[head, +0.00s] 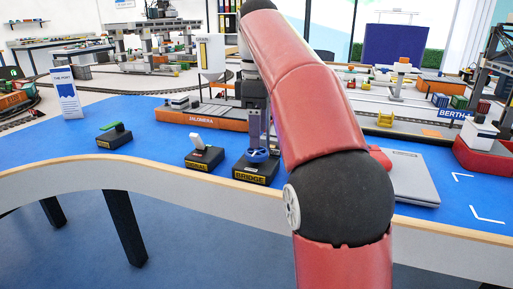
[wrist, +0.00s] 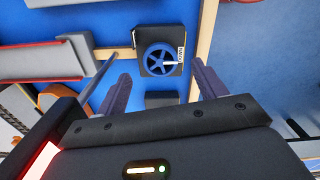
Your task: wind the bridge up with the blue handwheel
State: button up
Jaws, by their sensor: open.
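The blue handwheel (head: 257,154) sits on top of a black box (head: 250,176) labelled BRIDGE, near the table's front edge. In the wrist view the spoked handwheel (wrist: 157,61) shows from above, with a small pale tag or pointer at its right side. My gripper (head: 259,139) points down just above the wheel. In the wrist view its two fingers (wrist: 161,72) are apart, one to each side of the wheel in the picture, with nothing held between them. I cannot tell whether they touch the wheel. I cannot make out the bridge itself.
To the left stand a box with a white lever (head: 204,156) and a box with a green lever (head: 114,135). An orange-hulled ship (head: 200,120) lies behind. A flat grey slab (head: 408,177) lies right of my arm. Blue tabletop is clear at the left front.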

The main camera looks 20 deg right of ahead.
aim_at(257, 156)
notch_tip(257, 156, down, 4)
jog(key=shift+f+b, duration=0.2)
jog(key=shift+b, duration=0.5)
jog(key=c, duration=1)
